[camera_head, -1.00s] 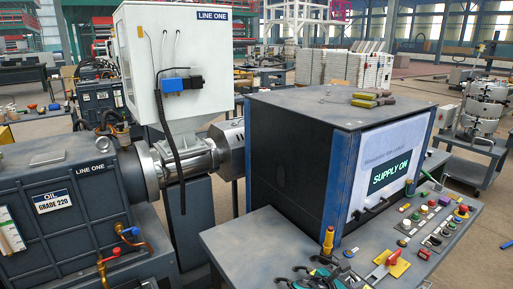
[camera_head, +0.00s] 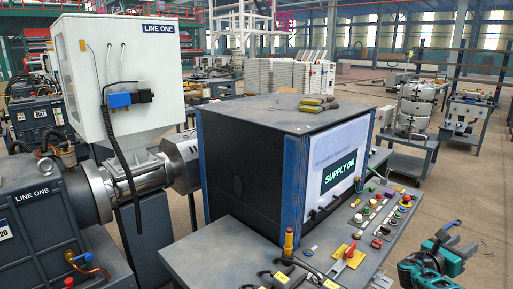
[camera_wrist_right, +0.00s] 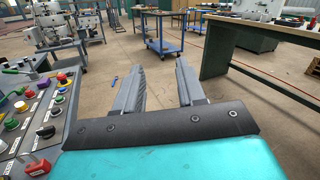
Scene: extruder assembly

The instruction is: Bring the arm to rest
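My right gripper (camera_head: 460,242) shows at the lower right of the head view, beyond the right edge of the control desk (camera_head: 215,252). In the right wrist view its two grey fingers (camera_wrist_right: 158,82) stand apart with nothing between them, so it is open and empty. Behind the fingers is open floor. My left gripper is in neither current view.
The desk carries a dark cabinet (camera_head: 255,120) whose screen (camera_head: 338,172) reads SUPPLY ON, a red switch (camera_head: 345,258) and several buttons. The desk's buttons (camera_wrist_right: 32,115) lie left of the gripper in the wrist view. A blue cart (camera_wrist_right: 163,45) and green bench (camera_wrist_right: 228,60) stand ahead.

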